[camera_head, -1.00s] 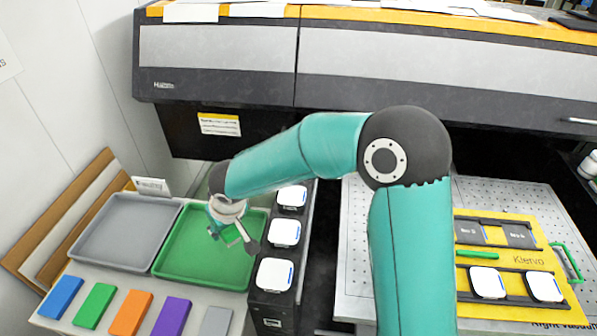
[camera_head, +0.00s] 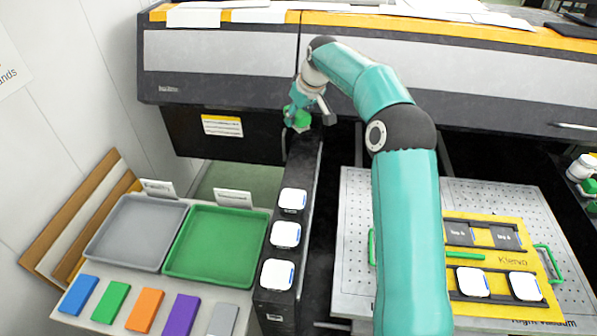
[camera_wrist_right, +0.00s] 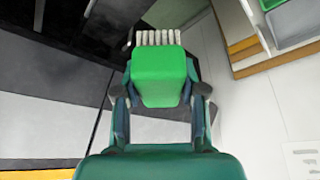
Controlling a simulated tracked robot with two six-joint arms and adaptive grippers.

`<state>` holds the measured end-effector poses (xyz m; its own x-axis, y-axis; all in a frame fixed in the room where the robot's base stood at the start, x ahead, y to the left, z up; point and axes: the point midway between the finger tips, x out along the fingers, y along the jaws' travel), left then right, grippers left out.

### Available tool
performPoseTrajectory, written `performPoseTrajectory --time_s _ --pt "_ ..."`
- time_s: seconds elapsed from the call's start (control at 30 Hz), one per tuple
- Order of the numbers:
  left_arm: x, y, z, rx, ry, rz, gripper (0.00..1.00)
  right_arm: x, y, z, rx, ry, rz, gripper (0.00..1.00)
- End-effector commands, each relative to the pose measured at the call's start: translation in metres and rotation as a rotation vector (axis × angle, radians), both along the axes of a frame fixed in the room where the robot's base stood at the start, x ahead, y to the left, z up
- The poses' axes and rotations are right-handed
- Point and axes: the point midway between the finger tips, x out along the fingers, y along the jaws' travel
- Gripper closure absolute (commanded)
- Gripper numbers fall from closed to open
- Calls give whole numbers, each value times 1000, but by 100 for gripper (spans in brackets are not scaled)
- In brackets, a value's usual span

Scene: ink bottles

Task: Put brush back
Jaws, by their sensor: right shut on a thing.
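The brush (camera_wrist_right: 160,72) has a green block body and a row of pale bristles. My right gripper (camera_wrist_right: 160,100) is shut on it, with a finger on each side of the green body in the right wrist view. In the head view the brush (camera_head: 303,119) shows as a small green piece below my right gripper (camera_head: 299,111). It is in front of the large printer, by the far end of the narrow black stand. Whether it touches the stand cannot be told. My left gripper is not in view.
A grey tray (camera_head: 134,203) and an empty green tray (camera_head: 222,209) sit at left, with coloured blocks in front. The black stand (camera_head: 311,166) carries white-topped bottles. A yellow plate (camera_head: 520,235) lies on the perforated table (camera_head: 350,200) at right. The printer (camera_head: 215,97) spans the back.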

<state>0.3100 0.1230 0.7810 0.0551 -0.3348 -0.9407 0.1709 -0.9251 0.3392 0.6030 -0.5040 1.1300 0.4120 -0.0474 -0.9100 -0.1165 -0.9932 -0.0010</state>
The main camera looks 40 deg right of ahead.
Motion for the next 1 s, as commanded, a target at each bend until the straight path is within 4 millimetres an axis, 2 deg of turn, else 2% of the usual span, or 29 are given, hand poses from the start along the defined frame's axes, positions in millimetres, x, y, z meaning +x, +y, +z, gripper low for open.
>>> performPoseTrajectory --time_s 0.17,0.33,0.43,0.5,0.6,0.7,0.9,1.0 --pt "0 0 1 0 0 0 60 -1 -4 -17 2 4 4 97" --pt "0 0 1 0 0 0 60 -2 -3 -58 3 6 4 97" --pt "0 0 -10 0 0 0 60 -2 -3 -89 1 4 3 97" --pt "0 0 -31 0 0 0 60 -1 -4 -114 0 0 2 97" --pt "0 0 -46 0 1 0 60 -1 -3 -135 0 0 3 97" --pt "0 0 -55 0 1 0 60 0 -3 -149 0 -1 3 97" --pt "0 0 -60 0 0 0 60 0 -3 -158 -1 -1 4 97" --pt "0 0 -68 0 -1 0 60 0 -3 -170 0 1 4 97"
